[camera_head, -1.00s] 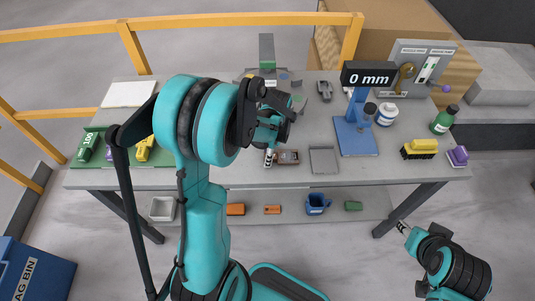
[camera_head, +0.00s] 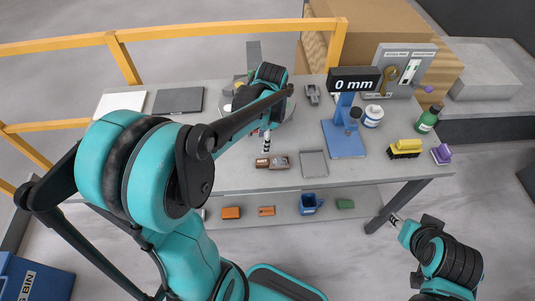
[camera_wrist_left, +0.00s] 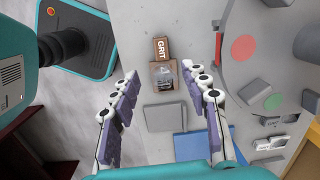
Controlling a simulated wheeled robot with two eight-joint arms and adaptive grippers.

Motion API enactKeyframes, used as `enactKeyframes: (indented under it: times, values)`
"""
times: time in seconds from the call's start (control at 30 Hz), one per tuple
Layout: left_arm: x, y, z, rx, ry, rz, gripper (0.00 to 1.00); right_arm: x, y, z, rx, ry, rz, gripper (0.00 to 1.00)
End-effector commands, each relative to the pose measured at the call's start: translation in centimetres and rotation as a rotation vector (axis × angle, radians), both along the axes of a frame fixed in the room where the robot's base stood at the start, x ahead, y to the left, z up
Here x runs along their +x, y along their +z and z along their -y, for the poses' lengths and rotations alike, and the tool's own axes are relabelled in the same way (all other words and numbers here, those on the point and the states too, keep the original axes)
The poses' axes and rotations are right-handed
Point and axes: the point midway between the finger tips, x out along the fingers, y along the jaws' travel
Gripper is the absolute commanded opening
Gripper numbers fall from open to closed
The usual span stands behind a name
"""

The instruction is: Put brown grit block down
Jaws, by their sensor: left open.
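The brown grit block (camera_head: 262,162) rests on the stone slab (camera_head: 235,178), close against the left side of a brown block with a grey top (camera_head: 280,162). In the left wrist view the grit block (camera_wrist_left: 161,48), lettered GRIT, lies end to end with the grey-topped block (camera_wrist_left: 163,76); I cannot tell whether they touch. My left gripper (camera_head: 266,143) is above them, and its fingers stand wide apart and empty in the wrist view (camera_wrist_left: 160,74). My right gripper (camera_head: 396,219) is low, off the slab's front right; its jaw state is unclear.
A grey tray (camera_head: 314,164) lies right of the blocks, then a blue stand (camera_head: 345,140) under a "0 mm" display (camera_head: 354,80). A yellow brush-like block (camera_head: 404,149) and green bottle (camera_head: 428,120) stand farther right. A lower shelf (camera_head: 285,226) holds small items.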

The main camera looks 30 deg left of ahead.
Motion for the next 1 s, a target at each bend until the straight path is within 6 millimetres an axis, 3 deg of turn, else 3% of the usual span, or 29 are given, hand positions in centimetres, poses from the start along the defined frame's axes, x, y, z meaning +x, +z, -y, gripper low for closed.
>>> enactKeyframes:
  times: [0.23,0.5,0.7,1.0]
  values:
    - [-4.9,4.2,4.1,-0.068,0.349,0.282,0.46,0.0,0.0,0.0,0.000,0.000,0.000,0.40]
    - [-9.5,5.4,7.5,-0.267,0.725,0.536,0.46,0.0,0.0,0.0,0.000,0.000,0.000,0.40]
    - [-10.8,5.3,8.4,-0.363,0.856,0.605,0.46,0.0,0.0,0.0,0.000,0.000,0.000,0.40]
    - [-10.9,5.3,8.5,-0.376,0.874,0.613,0.46,0.0,0.0,0.0,0.000,0.000,0.000,0.40]
